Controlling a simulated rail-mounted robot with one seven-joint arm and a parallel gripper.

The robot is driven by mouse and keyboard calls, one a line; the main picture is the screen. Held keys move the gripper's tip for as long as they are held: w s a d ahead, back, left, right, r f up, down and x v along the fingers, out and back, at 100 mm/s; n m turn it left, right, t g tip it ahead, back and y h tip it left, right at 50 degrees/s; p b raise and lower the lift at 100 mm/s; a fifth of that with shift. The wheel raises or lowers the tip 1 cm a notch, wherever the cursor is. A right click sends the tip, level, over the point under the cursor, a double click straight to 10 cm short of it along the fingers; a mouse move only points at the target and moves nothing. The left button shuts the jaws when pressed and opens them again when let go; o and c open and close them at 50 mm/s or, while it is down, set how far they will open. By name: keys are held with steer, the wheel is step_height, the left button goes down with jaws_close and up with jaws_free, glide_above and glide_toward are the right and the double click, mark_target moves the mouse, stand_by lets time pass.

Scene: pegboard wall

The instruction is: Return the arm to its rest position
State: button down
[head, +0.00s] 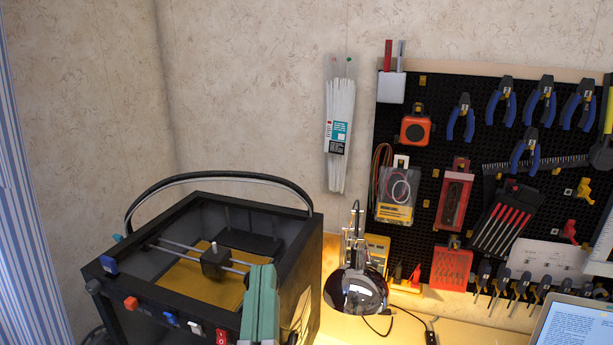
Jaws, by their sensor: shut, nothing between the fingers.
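My gripper does not show in the head view, and I cannot see how my arm is posed. The task names no other object.
A black open-topped 3D printer (299,262) stands at the lower left. A teal upright piece (261,305) shows at its front right. A chrome desk lamp (354,291) stands beside it. The pegboard (440,130) at right holds pliers and other tools. A laptop (575,325) is lower right.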

steer(key=s+d+r+m+t+h+p, duration=0.1)
steer(key=s+d+r+t+p, duration=0.15)
steer(key=r, duration=0.35)
steer(key=s+d+r+m+t+h+p, duration=0.1)
steer(key=s+d+r, duration=0.1)
steer(key=s+r, duration=0.25)
step_height(320, 180, up, 32)
steer(key=p, duration=3.1)
steer(key=shift+w+a+g+y, duration=0.2)
steer(key=shift+w+g+y, duration=0.15)
steer(key=shift+w+y, duration=0.05)
